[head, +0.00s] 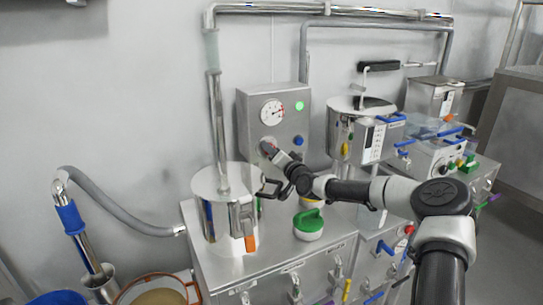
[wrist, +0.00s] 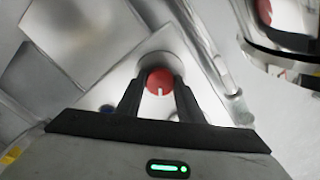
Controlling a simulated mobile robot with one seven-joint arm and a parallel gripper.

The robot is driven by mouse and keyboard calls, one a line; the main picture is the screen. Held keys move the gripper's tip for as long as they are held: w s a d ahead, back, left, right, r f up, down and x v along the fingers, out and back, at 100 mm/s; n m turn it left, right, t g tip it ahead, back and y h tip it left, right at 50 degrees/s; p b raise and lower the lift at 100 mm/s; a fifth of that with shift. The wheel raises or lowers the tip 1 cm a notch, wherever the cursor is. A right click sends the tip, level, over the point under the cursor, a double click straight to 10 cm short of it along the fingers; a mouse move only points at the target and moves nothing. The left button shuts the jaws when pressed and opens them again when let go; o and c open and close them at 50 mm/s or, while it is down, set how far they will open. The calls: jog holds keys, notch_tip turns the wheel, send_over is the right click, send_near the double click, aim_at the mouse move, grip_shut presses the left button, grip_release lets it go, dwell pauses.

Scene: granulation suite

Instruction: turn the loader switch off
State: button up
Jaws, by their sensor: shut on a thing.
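The loader switch is a red round knob (wrist: 160,78) with a white mark, set in a grey collar on the steel control box (head: 243,115). In the wrist view it sits between the two dark fingertips of my gripper (wrist: 160,90), which is shut on it. In the head view my gripper (head: 268,151) reaches the lower left of the box's front and mostly hides the knob. The box also carries a round gauge (head: 272,112), a lit green lamp (head: 299,106) and a blue button (head: 298,140).
A steel loader vessel (head: 208,187) with an orange-ended latch stands left of my gripper. A green-handled lidded jar (head: 308,225) stands on the steel cabinet top below my arm. A lidded pot (head: 352,145) and other equipment stand behind to the right.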

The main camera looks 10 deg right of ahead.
jog(key=shift+a+n+b, duration=0.1)
jog(key=shift+n+b, duration=4.9)
jog(key=shift+n, duration=3.2)
jog(key=o, duration=1.1)
jog(key=shift+c, duration=0.2)
